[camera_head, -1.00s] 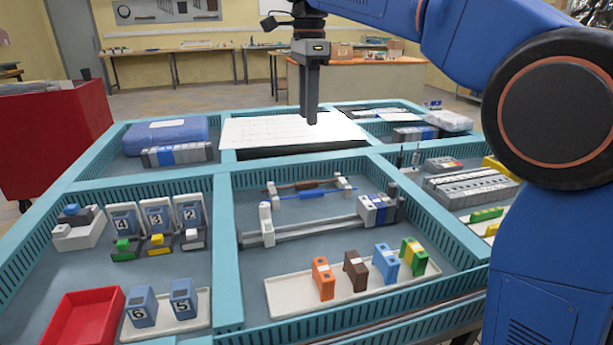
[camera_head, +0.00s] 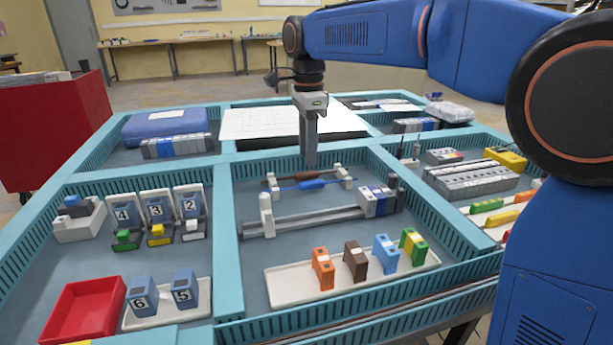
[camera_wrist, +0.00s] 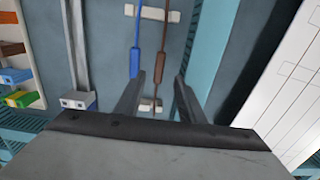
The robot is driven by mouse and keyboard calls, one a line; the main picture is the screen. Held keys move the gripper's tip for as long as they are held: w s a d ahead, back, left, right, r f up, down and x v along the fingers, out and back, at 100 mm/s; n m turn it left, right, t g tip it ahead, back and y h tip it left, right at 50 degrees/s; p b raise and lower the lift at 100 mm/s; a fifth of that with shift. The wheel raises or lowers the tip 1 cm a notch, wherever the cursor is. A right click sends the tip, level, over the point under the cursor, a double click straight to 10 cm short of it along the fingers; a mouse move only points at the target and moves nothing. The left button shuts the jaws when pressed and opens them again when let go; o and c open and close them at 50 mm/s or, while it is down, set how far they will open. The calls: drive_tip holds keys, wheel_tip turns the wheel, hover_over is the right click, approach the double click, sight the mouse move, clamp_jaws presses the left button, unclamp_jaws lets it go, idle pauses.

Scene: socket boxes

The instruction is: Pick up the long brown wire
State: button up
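The long brown wire (camera_wrist: 160,65), with a thicker brown middle part, runs between two white holders (camera_wrist: 147,104) (camera_wrist: 153,14) in the wrist view. In the head view the brown wire (camera_head: 290,178) lies behind the blue wire (camera_head: 313,184). The blue wire (camera_wrist: 135,62) runs beside it on the left in the wrist view. My gripper (camera_wrist: 159,77) is open, with a finger on each side of the brown wire in the picture. In the head view my gripper (camera_head: 311,165) points down over the wires, and its gap is hidden. I cannot tell its exact height above them.
A grey rail with modules (camera_head: 378,202) lies in front of the wires. A teal divider wall (camera_head: 350,156) stands close behind them. A white tray (camera_head: 350,284) with coloured blocks is at the front. A white sheet (camera_head: 260,124) lies beyond the wall.

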sight(306, 172)
drive_tip(key=shift+s+a+f, duration=0.15)
drive_tip(key=shift+f, duration=2.2)
drive_tip(key=shift+c, duration=0.2)
clamp_jaws()
drive_tip(key=shift+r, duration=0.15)
